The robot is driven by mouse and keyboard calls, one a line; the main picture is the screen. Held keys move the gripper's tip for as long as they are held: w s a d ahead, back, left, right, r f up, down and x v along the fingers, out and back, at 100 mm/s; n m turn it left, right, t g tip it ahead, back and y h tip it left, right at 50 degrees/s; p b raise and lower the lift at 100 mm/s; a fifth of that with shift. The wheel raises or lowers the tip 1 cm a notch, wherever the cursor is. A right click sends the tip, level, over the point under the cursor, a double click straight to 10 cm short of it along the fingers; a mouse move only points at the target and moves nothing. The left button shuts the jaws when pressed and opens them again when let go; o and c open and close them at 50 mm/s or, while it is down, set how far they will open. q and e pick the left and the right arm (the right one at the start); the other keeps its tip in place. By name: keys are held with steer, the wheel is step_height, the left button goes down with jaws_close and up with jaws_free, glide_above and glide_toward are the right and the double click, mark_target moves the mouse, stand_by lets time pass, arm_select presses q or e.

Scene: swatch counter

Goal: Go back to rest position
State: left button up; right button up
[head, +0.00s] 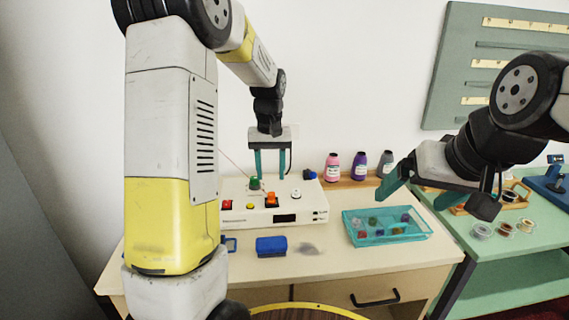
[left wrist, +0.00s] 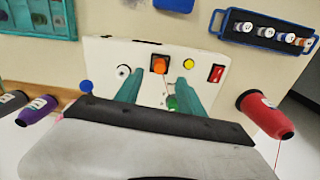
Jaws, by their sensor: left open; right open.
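My left gripper (head: 272,162) is open and empty, pointing down above a white control box with coloured buttons (head: 247,214). In the left wrist view its two teal fingers (left wrist: 165,90) stand apart over the box (left wrist: 112,62), with an orange switch (left wrist: 159,65) and a green knob (left wrist: 172,103) showing near and between them. My right gripper (head: 432,190) is open at the right, above and beside a teal tray (head: 352,238). One of its teal fingers points down and left. Nothing shows between its fingers.
A blue box (head: 271,246) lies in front of the control box. Pink (head: 333,168), purple (head: 359,167) and grey spools (head: 386,163) stand at the back. A green table (head: 500,252) with small round jars (head: 481,230) is at the right. A red spool (left wrist: 265,113) shows in the wrist view.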

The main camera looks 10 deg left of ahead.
arm_select(q)
steer(key=s+d+r+m+t+h, duration=0.1)
steer(key=s+r+t, duration=0.2)
steer(key=s, duration=0.9)
steer(key=s+d+r+m+t+h, duration=0.1)
steer(key=s+r+t, duration=0.2)
steer(key=s+r, duration=0.6)
steer(key=s, duration=0.3)
steer(key=shift+m, duration=0.4)
